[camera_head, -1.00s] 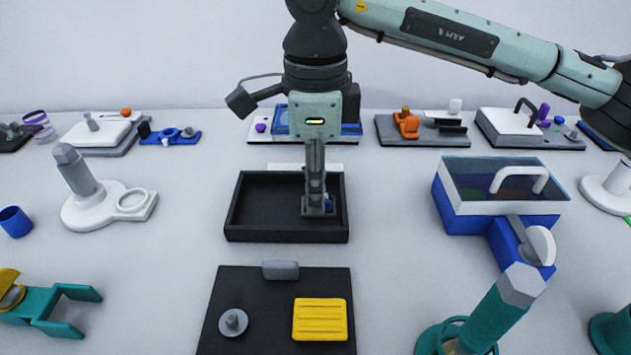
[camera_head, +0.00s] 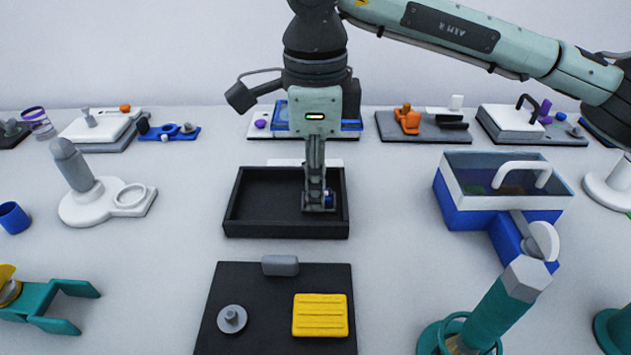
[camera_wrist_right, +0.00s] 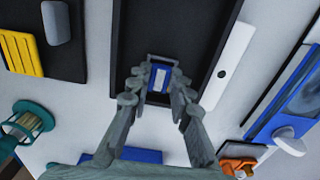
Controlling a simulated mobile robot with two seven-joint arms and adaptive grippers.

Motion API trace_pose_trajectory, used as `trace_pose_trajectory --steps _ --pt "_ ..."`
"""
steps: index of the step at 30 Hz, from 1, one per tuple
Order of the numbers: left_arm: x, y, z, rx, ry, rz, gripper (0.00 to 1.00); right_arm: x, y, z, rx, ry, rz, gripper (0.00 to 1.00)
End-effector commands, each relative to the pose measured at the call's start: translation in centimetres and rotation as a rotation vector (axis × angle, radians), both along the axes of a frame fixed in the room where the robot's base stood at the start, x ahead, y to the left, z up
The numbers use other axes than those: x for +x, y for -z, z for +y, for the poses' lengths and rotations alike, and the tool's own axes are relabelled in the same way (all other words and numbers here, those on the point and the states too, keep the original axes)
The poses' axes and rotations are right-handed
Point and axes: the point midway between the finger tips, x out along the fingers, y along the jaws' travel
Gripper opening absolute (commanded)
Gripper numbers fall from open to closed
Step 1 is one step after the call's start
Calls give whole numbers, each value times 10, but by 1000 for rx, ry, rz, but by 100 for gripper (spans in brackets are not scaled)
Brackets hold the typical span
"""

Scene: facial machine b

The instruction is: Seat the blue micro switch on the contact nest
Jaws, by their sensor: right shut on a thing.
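The blue micro switch (camera_wrist_right: 158,79), a small blue block with a pale patch, is between the fingertips of my right gripper (camera_wrist_right: 157,84). In the head view my right gripper (camera_head: 319,204) points straight down inside the black tray (camera_head: 236,205), near its right wall, shut on the switch. Only a bit of blue shows there, the rest hidden by the fingers. I cannot tell whether the switch touches the tray floor. I cannot make out for sure which part is the contact nest. My left gripper is not in view.
A black board (camera_head: 265,310) with a yellow ribbed pad (camera_head: 320,315), a grey round post (camera_head: 232,319) and a grey block (camera_head: 280,265) lies in front of the tray. A blue-and-white box (camera_head: 470,217) stands right, a white stand (camera_head: 95,205) left.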

Motion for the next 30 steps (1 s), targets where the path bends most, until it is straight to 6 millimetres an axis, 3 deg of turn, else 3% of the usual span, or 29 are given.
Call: trace_pose_trajectory --steps 2,3,8,20,30 --pt "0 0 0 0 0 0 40 0 0 0 0 0 0 5" --pt "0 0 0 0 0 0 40 0 0 0 0 0 0 25" --pt "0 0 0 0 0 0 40 0 0 0 0 0 0 44" --pt "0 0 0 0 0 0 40 1 -8 0 1 1 -2 44" --pt "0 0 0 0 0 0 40 0 -76 1 1 0 -3 44"
